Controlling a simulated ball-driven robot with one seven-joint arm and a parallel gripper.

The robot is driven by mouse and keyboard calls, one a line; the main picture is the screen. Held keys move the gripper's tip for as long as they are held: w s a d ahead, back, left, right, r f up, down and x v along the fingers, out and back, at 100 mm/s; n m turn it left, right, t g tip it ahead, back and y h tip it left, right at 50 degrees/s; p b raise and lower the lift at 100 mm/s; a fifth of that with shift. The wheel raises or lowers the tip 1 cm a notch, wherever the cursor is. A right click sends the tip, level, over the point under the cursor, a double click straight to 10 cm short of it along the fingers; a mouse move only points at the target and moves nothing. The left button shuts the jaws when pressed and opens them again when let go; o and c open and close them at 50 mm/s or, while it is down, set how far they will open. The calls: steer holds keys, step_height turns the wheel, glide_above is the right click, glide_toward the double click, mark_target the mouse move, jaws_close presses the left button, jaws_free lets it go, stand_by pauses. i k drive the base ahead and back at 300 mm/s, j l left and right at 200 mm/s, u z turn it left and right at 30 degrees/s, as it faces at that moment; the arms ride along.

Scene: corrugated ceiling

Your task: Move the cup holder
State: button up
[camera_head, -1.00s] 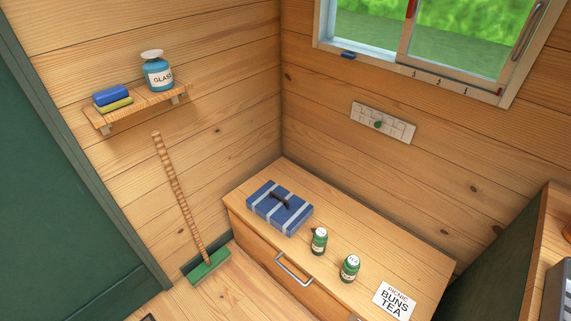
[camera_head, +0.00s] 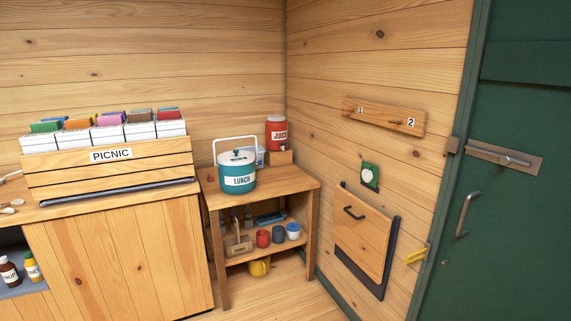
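No cup holder can be told for certain. A small wooden caddy (camera_head: 238,246) with an upright handle and a pale label sits at the left of the lower shelf of a small wooden table (camera_head: 303,184); its label is too small to read surely. To its right on the same shelf stand a red cup (camera_head: 263,238), a dark blue cup (camera_head: 279,235) and a light blue cup (camera_head: 293,231), apart from the caddy. A yellow mug or jug (camera_head: 259,267) is below that shelf, partly hidden by it. My gripper is not in view.
On the table top stand a teal LUNCH pot (camera_head: 238,178) with a raised handle and a red JUICE container (camera_head: 276,133). The PICNIC crate's counter (camera_head: 140,250) is at left. A wall flap (camera_head: 362,230) and green door (camera_head: 510,220) are at right. Floor before the table looks clear.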

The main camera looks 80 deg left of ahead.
mark_target(369, 172)
steer(key=u, duration=1.8)
steer(key=i+j, duration=0.2)
steer(key=i, duration=0.25)
steer(key=i+j+u, duration=0.15)
steer(key=i, duration=0.3)
